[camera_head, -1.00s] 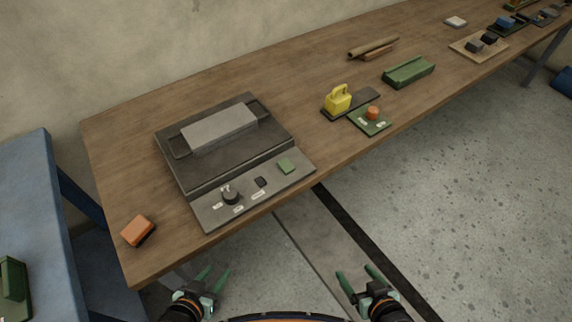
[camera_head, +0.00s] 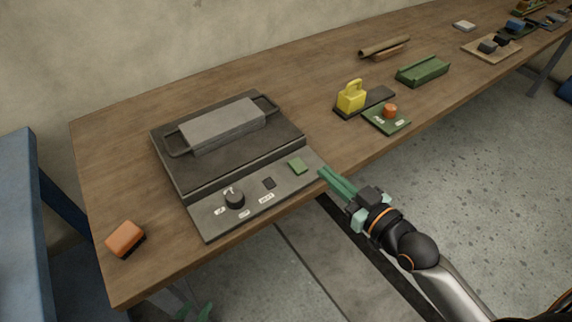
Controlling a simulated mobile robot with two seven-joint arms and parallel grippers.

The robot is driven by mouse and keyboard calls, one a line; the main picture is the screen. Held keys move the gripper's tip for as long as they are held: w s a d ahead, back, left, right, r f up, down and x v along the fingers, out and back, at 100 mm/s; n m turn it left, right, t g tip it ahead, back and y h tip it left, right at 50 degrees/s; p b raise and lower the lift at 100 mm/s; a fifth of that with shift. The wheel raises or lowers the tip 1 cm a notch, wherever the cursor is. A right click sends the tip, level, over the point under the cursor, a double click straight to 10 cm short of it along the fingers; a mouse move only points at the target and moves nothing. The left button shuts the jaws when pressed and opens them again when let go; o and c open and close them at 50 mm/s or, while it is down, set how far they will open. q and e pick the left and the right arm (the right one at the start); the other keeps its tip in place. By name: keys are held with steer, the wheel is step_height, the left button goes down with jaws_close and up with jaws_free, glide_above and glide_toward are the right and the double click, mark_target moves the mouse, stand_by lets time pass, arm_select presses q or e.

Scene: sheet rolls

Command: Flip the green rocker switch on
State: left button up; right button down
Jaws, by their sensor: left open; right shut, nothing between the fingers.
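The green rocker switch (camera_head: 298,166) is a small square piece at the right end of the sloped grey control panel (camera_head: 225,222) on the front of a dark machine. Its on or off position cannot be told from here. My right gripper (camera_head: 322,174) is shut and empty, its green fingertips just right of the panel's right edge, near the switch and apart from it. My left gripper (camera_head: 195,313) is open at the bottom edge, below the table's front edge; only its green fingertips show.
The panel also holds a black knob (camera_head: 234,199), a small black square (camera_head: 268,183) and white labels. An orange block (camera_head: 125,238) lies at the table's left. A yellow padlock-shaped object (camera_head: 351,97) and a green plate with an orange button (camera_head: 390,110) stand to the right.

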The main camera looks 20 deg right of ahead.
arm_select(q)
steer(key=shift+w+r, duration=0.1)
steer(key=shift+r, duration=0.05)
arm_select(e)
glide_above(299, 167)
steer(key=shift+s+d+f+b, duration=0.15)
steer(key=shift+s+f+b, duration=0.15)
steer(key=shift+s+f, duration=0.2)
steer(key=f, duration=0.1)
steer(key=f+b, duration=0.1)
steer(key=shift+w+f, duration=0.3)
steer(key=shift+w, duration=0.1)
steer(key=shift+w+a+f, duration=0.1)
steer(key=shift+a+f, duration=0.1)
steer(key=shift+f, duration=0.55)
arm_select(q)
steer(key=shift+w+d+f, duration=0.25)
steer(key=shift+f, duration=0.35)
